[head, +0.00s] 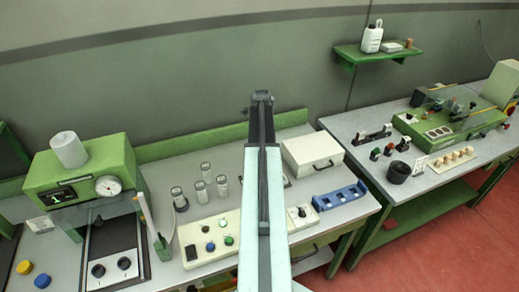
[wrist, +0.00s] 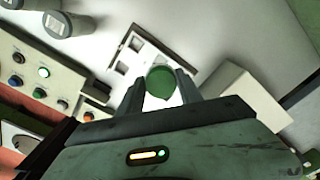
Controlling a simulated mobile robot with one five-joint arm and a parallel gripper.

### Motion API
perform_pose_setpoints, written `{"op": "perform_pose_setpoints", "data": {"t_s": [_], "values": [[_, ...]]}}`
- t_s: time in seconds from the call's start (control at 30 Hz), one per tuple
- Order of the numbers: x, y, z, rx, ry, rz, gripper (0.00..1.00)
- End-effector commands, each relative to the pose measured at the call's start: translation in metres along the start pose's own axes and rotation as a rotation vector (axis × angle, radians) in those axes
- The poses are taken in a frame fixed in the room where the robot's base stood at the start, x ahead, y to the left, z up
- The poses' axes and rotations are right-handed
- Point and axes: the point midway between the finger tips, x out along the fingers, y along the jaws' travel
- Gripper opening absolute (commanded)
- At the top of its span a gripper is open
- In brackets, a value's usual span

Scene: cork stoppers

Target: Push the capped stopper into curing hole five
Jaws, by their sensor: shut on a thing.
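In the wrist view my gripper (wrist: 160,86) is shut on a stopper with a round green cap (wrist: 160,80), held between its two fingers. The cap faces the camera and hides most of the stopper's body. Just beyond it is a pale plate with several dark square openings (wrist: 122,46). The stopper overlaps the plate's near end in the picture. I cannot tell whether it touches the plate or sits over an opening, and no hole numbers are readable. In the head view my arm stands in the middle and hides the gripper and most of this plate.
A button panel (head: 208,241) and glass jars (head: 200,190) stand left of my arm. A white case (head: 312,153) and a blue rack (head: 340,197) are to its right. A green machine (head: 88,170) stands far left. A second bench (head: 352,122) is at right.

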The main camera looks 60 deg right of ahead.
Motion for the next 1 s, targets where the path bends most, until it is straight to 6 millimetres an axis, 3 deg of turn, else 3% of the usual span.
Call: {"op": "perform_pose_setpoints", "data": {"t_s": [0.6,1.0], "values": [[0.058,0.001,0.001,-0.003,0.000,0.000,0.05],[0.063,0.001,0.002,-0.003,0.000,0.000,0.05]]}}
